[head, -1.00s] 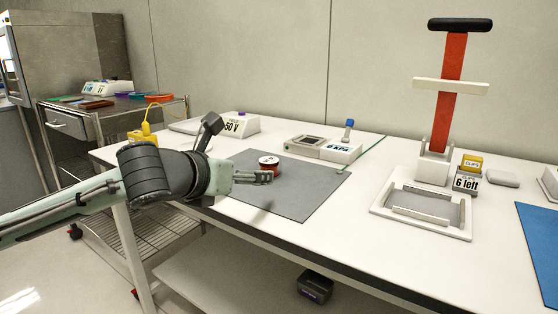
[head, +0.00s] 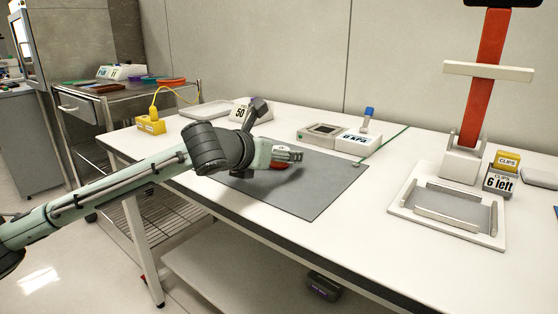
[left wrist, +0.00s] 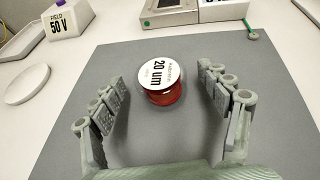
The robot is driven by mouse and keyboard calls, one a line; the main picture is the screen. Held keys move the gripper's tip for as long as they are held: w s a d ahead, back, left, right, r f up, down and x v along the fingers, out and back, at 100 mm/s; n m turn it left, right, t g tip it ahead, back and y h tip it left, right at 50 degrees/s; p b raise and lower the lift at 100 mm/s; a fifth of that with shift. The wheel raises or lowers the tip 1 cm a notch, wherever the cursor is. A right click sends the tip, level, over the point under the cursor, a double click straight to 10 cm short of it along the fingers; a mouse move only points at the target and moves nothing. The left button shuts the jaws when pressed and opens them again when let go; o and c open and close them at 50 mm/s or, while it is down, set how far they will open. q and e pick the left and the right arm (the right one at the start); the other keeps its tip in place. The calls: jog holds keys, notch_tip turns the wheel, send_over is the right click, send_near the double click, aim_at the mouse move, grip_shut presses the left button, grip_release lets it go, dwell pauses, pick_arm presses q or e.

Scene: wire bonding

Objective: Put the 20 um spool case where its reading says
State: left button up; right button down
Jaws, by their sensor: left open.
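The 20 um spool case (left wrist: 158,88) is a red round case with a white top labelled "20 um". It stands upright on the grey mat (left wrist: 150,155). In the left wrist view it sits ahead of and between the open fingers of my left gripper (left wrist: 170,105), touching neither. In the head view my left gripper (head: 290,154) is over the mat and hides most of the spool case; only a red part (head: 278,166) shows. My right gripper is not in view.
Behind the mat are a small device (head: 322,133) and a "0 kPa" display (head: 357,143). A "50 V" block (left wrist: 70,20) and a white disc (left wrist: 27,83) are at the left. A white frame (head: 404,203), a red-posted press (head: 483,80) and clips boxes (head: 500,183) stand right.

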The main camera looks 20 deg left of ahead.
pick_arm(q)
jog(key=shift+w, duration=0.1)
jog(key=shift+c, duration=0.3)
jog(key=c, duration=1.3)
jog(key=shift+r, duration=0.15)
